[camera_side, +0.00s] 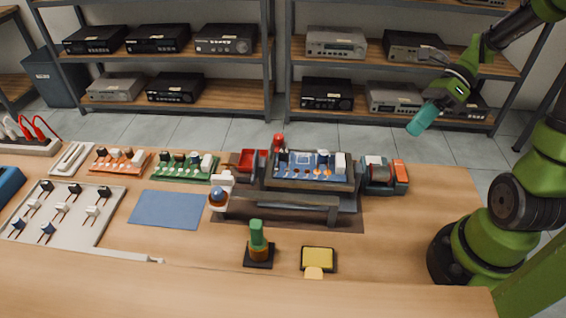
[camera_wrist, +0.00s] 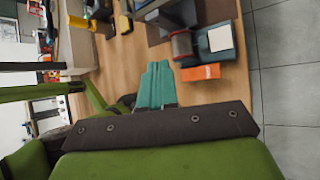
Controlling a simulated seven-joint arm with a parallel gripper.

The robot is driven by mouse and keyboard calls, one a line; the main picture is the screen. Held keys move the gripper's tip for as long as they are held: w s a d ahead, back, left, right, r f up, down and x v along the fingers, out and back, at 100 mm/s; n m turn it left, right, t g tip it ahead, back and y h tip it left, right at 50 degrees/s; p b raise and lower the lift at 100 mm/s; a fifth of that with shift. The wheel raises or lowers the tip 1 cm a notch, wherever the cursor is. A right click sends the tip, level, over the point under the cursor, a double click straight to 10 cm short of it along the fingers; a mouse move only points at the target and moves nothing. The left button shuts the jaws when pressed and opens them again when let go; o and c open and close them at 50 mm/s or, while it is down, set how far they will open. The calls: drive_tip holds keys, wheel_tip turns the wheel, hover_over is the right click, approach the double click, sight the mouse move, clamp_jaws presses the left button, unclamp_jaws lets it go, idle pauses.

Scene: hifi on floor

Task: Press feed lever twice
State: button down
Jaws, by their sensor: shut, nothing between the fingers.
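A small dark teal unit (camera_side: 378,189) stands at the right end of the central fixture. It carries a grey and red spool (camera_side: 376,170) and an orange tab (camera_side: 400,172) on its right side. The orange tab looks like the feed lever, but I cannot be certain. In the wrist view the spool (camera_wrist: 181,45) and the orange tab (camera_wrist: 200,72) show just right of my fingertips. My gripper (camera_side: 415,130) is shut and empty, its teal fingers raised above and to the right of the unit, apart from it. The shut fingers also show in the wrist view (camera_wrist: 158,65).
The central fixture (camera_side: 280,207) holds a blue circuit board (camera_side: 305,172). A green-handled tool (camera_side: 257,240) and a yellow sponge pad (camera_side: 318,259) stand in front. Other boards and a parts tray (camera_side: 80,226) lie left. The bench's right end is clear.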

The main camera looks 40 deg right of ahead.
approach(396, 171)
drive_tip(key=shift+w+a+f, duration=0.1)
drive_tip(key=shift+a+f, duration=0.3)
drive_tip(key=shift+a, duration=0.45)
drive_tip(key=shift+w+a+f, duration=0.15)
drive_tip(key=shift+a+f, duration=0.3)
drive_tip(key=shift+a, duration=0.35)
drive_tip(key=shift+w+a+f, duration=0.1)
drive_tip(key=shift+a+f, duration=0.3)
drive_tip(key=shift+a, duration=0.45)
drive_tip(key=shift+f, duration=0.15)
drive_tip(key=shift+f, duration=0.3)
drive_tip(key=shift+f, duration=0.75)
idle(0.8)
drive_tip(key=shift+r, duration=1.2)
drive_tip(key=shift+r, duration=2.5)
